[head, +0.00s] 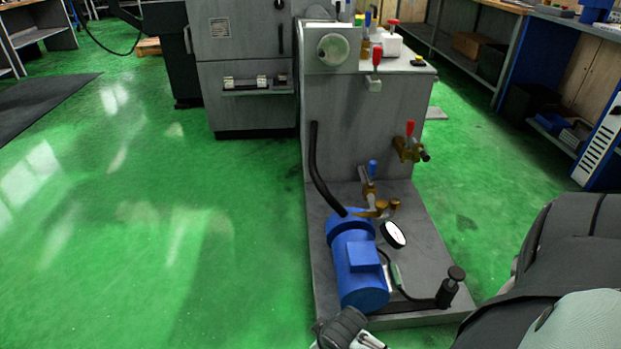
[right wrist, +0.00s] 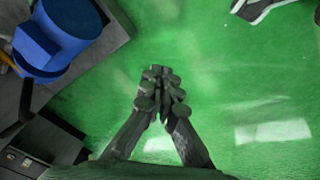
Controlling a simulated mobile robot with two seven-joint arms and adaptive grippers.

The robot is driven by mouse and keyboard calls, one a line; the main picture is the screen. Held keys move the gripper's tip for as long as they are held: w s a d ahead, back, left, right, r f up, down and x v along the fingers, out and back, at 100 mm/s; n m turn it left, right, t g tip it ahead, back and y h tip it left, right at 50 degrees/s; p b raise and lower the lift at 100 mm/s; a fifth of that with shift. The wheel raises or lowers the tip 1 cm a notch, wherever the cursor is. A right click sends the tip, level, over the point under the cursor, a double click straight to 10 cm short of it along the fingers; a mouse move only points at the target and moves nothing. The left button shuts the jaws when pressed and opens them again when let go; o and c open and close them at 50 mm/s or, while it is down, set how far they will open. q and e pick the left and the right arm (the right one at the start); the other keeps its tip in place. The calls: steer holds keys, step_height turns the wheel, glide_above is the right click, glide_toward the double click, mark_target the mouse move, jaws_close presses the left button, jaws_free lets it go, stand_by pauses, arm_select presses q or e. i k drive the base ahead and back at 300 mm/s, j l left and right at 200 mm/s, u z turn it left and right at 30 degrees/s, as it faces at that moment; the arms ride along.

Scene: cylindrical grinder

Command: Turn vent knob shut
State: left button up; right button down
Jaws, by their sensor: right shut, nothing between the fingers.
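The grinder's grey side stand carries several fittings, and I cannot tell for certain which is the vent knob. A black knob on a short post (head: 455,275) stands upright at the front right of the base plate. Another brass valve with a red handle (head: 410,129) sits on the stand's right side. My right gripper (right wrist: 160,85) is shut and empty above green floor, beside the motor (right wrist: 55,35) in the right wrist view. My left gripper is not identifiable.
A grey base plate (head: 440,225) carries the motor and a black hose (head: 318,165). Part of my arm shows at the bottom middle of the head view and more at the right. Open green floor (head: 150,230) lies left. Shelving (head: 560,95) stands at the back right.

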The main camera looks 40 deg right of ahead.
mark_target(382, 204)
steer(key=i+j+u, duration=0.15)
steer(key=i, duration=0.25)
steer(key=i+j+u, duration=0.15)
steer(key=i+j, duration=0.15)
steer(key=i+j+u, duration=0.15)
steer(key=i, duration=0.35)
steer(key=i+z, duration=0.2)
steer(key=z, duration=0.2)
steer(key=i+z, duration=0.2)
steer(key=z, duration=0.15)
steer(key=i+j+z, duration=0.1)
steer(key=z, duration=0.3)
steer(key=i+j+z, duration=0.2)
steer(key=z, duration=0.2)
steer(key=i+z, duration=0.15)
steer(key=z, duration=0.25)
steer(key=i+j+z, duration=0.15)
steer(key=z, duration=0.2)
steer(key=i+j+z, duration=0.1)
steer(key=z, duration=0.3)
steer(key=i+j+z, duration=0.1)
steer(key=j+z, duration=0.25)
steer(key=i+j+z, duration=0.1)
steer(key=z, duration=0.35)
steer(key=i+j+z, duration=0.1)
steer(key=j+z, duration=0.15)
steer(key=z, duration=0.25)
steer(key=j+z, duration=0.25)
steer(key=z, duration=0.2)
steer(key=i, duration=0.05)
